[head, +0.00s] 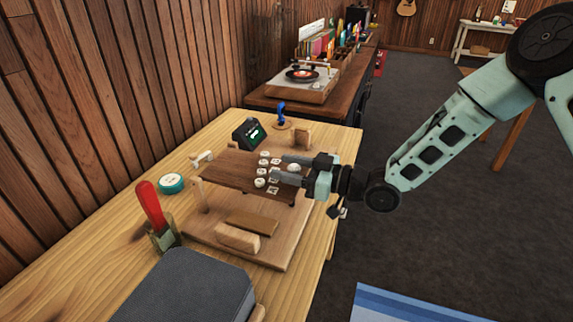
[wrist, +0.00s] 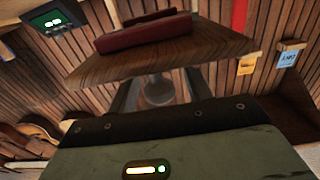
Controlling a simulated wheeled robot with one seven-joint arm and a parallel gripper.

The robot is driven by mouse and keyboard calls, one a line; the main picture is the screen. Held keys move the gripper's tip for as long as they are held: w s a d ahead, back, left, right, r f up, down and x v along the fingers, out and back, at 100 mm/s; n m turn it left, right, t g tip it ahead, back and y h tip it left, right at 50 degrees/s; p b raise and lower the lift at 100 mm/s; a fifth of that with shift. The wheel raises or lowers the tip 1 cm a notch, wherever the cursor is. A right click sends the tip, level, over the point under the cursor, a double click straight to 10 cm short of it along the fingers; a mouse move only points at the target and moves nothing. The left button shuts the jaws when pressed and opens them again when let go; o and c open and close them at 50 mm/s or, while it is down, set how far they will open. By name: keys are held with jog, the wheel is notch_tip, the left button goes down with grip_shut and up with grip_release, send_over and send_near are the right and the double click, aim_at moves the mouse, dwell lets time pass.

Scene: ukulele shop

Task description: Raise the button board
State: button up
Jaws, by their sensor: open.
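The button board (head: 228,172) is a dark brown panel with several pale round buttons and small cards near its right side. It stands above a lighter wooden base (head: 205,232) on the workbench. My gripper (head: 279,168) reaches in from the right, its two fingers apart over or at the board's right edge. A pale round knob (head: 294,168) shows between the fingers. The wrist view also shows a grey round knob (wrist: 158,90) between the fingers, in front of a wooden panel (wrist: 160,58). Whether the fingers touch the knob cannot be told.
Two wooden blocks (head: 238,237) lie on the base in front of the board. A red-handled tool (head: 150,205) stands in a holder at left, beside a teal tin (head: 172,183). A dark display box (head: 248,133) stands behind. A grey case (head: 188,287) fills the front.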

jog(key=shift+w+a, duration=0.1)
jog(key=shift+a, duration=0.2)
